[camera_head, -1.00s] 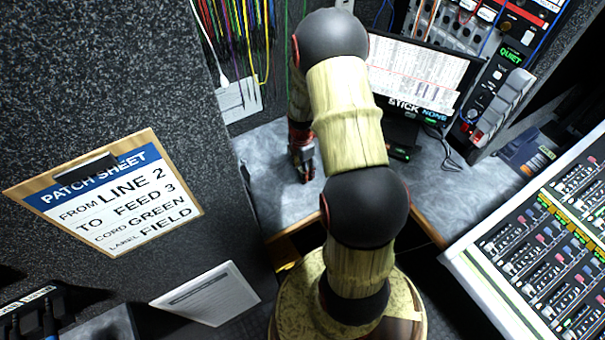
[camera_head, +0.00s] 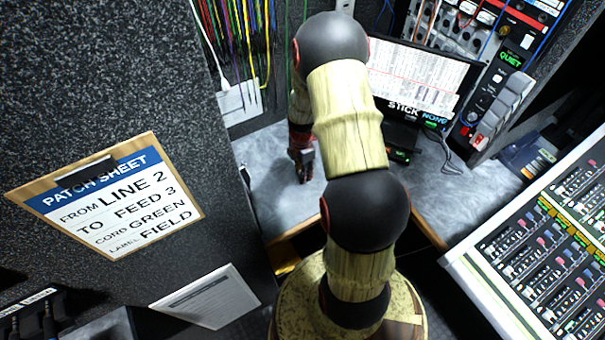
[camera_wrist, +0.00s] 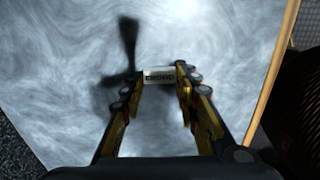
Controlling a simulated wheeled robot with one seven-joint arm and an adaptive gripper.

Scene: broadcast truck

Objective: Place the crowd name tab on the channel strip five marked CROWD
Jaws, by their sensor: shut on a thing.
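My gripper (camera_wrist: 159,84) is shut on the crowd name tab (camera_wrist: 159,76), a small pale tab with a dark printed word that is blurred in the wrist view. The tab lies between the fingertips, over the grey desk top (camera_wrist: 215,30); a shadow falls on the desk beside it. In the head view my gripper (camera_head: 304,178) points down over the desk, and the tab cannot be made out there. The mixing console (camera_head: 545,250) with its rows of channel strips is at the right, well away from my gripper. The strip marked CROWD cannot be read.
A monitor (camera_head: 420,80) stands at the back of the desk, beside a rack (camera_head: 490,100) with cables. Coloured cords (camera_head: 240,40) hang on the back wall. A speckled wall with a patch sheet clipboard (camera_head: 110,195) closes off the left.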

